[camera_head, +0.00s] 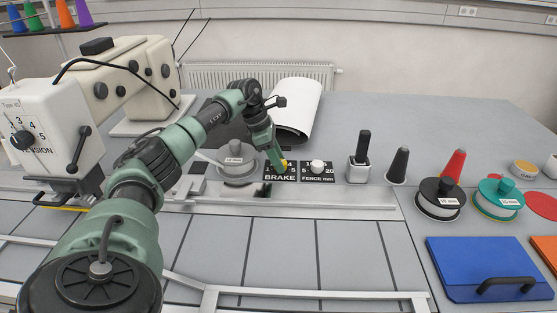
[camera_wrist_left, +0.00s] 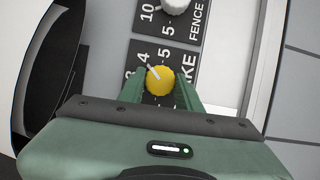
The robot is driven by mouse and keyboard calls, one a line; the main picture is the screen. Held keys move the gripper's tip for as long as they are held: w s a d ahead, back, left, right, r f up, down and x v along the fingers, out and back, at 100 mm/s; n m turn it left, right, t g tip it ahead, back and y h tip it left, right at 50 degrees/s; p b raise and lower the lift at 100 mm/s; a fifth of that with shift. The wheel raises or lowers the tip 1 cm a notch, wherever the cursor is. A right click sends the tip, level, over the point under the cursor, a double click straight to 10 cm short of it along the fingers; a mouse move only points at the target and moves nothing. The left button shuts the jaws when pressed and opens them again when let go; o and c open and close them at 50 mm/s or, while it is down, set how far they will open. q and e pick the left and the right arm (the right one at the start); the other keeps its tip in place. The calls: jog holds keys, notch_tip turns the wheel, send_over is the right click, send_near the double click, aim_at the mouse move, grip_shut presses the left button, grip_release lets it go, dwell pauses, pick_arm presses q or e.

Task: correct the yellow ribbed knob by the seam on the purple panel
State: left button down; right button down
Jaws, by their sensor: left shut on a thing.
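The yellow ribbed knob (camera_wrist_left: 160,81) sits on a black panel (camera_head: 281,179) marked BRAKE with a number scale. Its white pointer line slants toward the 4 in the left wrist view. My left gripper (camera_wrist_left: 160,92) is shut on the knob, one green finger on each side. In the head view the yellow knob (camera_head: 285,162) shows only partly at the fingertips of my left gripper (camera_head: 279,162), which reaches down from above. The panel looks black; I see no purple panel. My right gripper is not in view.
A white knob (camera_head: 317,165) on the FENCE panel (camera_head: 317,179) is close on the right. A black-handled block (camera_head: 359,163) and cones stand farther right. The grey front table is mostly clear.

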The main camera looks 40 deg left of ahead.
pick_arm(q)
jog(key=shift+w+r, duration=0.1)
dwell(0.4)
jog(key=c, duration=1)
grip_release()
jog(key=b+v, duration=0.1)
jog(key=v, duration=0.6)
jog(key=shift+a+r, duration=0.2)
jog(key=shift+r, duration=0.1)
